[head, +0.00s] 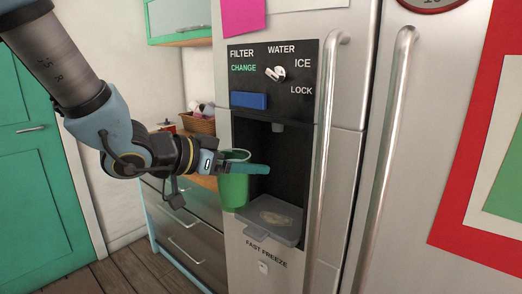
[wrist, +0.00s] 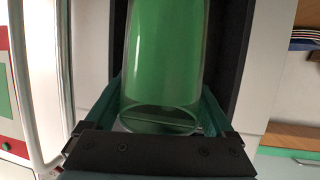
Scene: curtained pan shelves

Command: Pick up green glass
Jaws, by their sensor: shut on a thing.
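The green glass (head: 234,190) is held upright in front of the fridge's water dispenser, at the left side of its recess. My gripper (head: 240,169) is shut on the glass, with one teal finger showing across its near side. In the wrist view the glass (wrist: 163,65) fills the middle between the two teal fingers of my gripper (wrist: 160,110). The glass is see-through green, and no contents can be made out.
The dispenser tray (head: 270,232) juts out below and right of the glass. Long fridge handles (head: 322,130) stand to the right. Drawers (head: 185,225) and a wicker basket (head: 198,123) are behind my arm at left.

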